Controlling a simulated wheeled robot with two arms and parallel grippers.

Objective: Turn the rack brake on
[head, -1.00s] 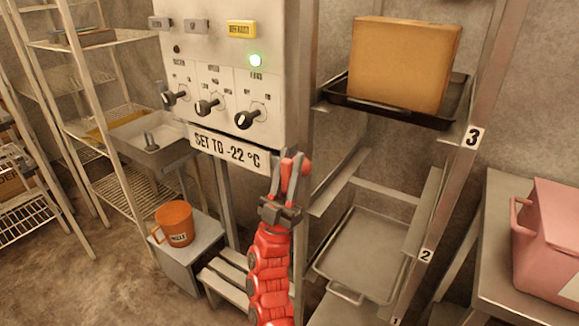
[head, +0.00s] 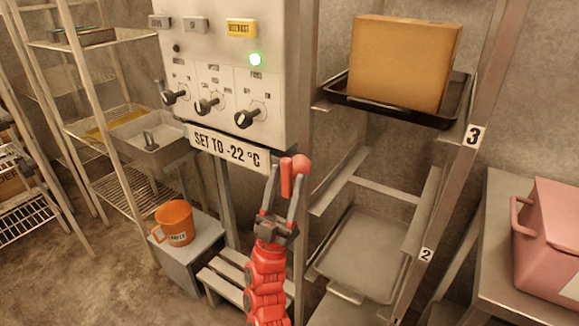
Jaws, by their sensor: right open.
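The rack brake appears to be the red lever with a round red knob (head: 302,163) in front of the rack's left post, below the control panel. A short red upright piece stands just left of the knob. My right gripper (head: 286,178) comes up from below with its grey fingers spread, one on each side of the red upright piece. It is not closed on it. I cannot tell whether a finger touches it. The lever's mount is hidden behind the fingers. My left gripper is not in view.
The panel (head: 223,90) has several dark knobs, a lit green lamp and a "SET TO -22 °C" sign. The rack holds a cardboard box (head: 405,62) on a dark tray and an empty lower tray (head: 362,250). An orange mug (head: 173,225) stands left; a pink cooler (head: 555,240) right.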

